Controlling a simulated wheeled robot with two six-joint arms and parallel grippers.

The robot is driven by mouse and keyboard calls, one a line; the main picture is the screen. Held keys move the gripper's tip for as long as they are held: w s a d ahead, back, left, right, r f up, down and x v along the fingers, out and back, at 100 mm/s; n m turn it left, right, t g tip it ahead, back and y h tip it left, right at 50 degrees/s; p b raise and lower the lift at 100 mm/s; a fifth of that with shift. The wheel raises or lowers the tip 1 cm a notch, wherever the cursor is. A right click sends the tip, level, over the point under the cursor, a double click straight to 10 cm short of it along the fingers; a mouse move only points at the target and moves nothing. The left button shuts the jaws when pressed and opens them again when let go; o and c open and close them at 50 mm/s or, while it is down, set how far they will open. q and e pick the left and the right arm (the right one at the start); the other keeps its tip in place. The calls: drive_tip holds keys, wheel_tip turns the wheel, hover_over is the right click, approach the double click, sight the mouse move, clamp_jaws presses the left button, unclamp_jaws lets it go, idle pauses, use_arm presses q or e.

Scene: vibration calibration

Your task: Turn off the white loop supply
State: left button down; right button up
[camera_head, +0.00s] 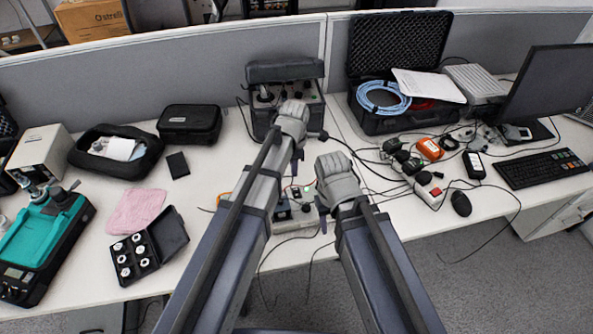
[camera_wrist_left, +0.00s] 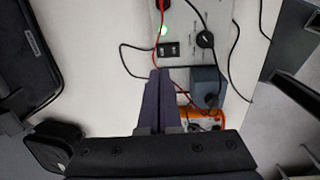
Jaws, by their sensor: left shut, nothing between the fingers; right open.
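The loop supply (camera_wrist_left: 187,28) is a pale grey panel with a lit green lamp, a small black rocker switch (camera_wrist_left: 169,49) and a black knob (camera_wrist_left: 205,39). In the head view its lit part (camera_head: 306,189) shows between my arms, which partly hide it. My left gripper (camera_wrist_left: 160,73) is shut and empty, its dark fingertips just short of the switch in the picture; contact cannot be told. In the head view the left gripper (camera_head: 298,157) is mostly hidden by its arm. My right gripper (camera_head: 323,223) is open, largely hidden beneath its wrist.
A blue-grey box (camera_wrist_left: 207,83) and an orange item (camera_wrist_left: 207,117) lie close to the left fingers. Red and black cables cross the panel. A black-topped instrument (camera_head: 285,90) stands behind; a power strip (camera_head: 425,187) and cables lie to the right.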

use_arm(q)
wheel_tip(320, 180, up, 6)
drive_tip(key=p, duration=0.5)
hover_over(295, 189)
drive_tip(key=shift+s+f+b, duration=0.1)
drive_tip(key=shift+f+b, duration=0.05)
drive_tip(key=shift+b, duration=0.15)
use_arm(e)
wheel_tip(295, 189, up, 6)
drive_tip(key=shift+d+f, duration=0.15)
use_arm(q)
drive_tip(key=shift+s, duration=0.1)
drive_tip(key=shift+s+d+t, duration=0.15)
drive_tip(key=shift+s+d, duration=0.05)
drive_tip(key=shift+s, duration=0.25)
drive_tip(key=shift+s+d+t, duration=0.15)
drive_tip(key=shift+s, duration=0.3)
drive_tip(key=shift+f, duration=0.1)
use_arm(e)
drive_tip(key=shift+f, duration=0.15)
use_arm(q)
drive_tip(key=f+b, duration=0.4)
drive_tip(key=w+f+b, duration=0.1)
drive_tip(key=f+b, duration=0.8)
drive_tip(key=shift+w+a+f+b, duration=0.25)
drive_tip(key=shift+w+b, duration=0.1)
use_arm(e)
wheel_tip(295, 189, down, 14)
drive_tip(key=shift+r, duration=0.25)
drive_tip(key=shift+f, duration=0.1)
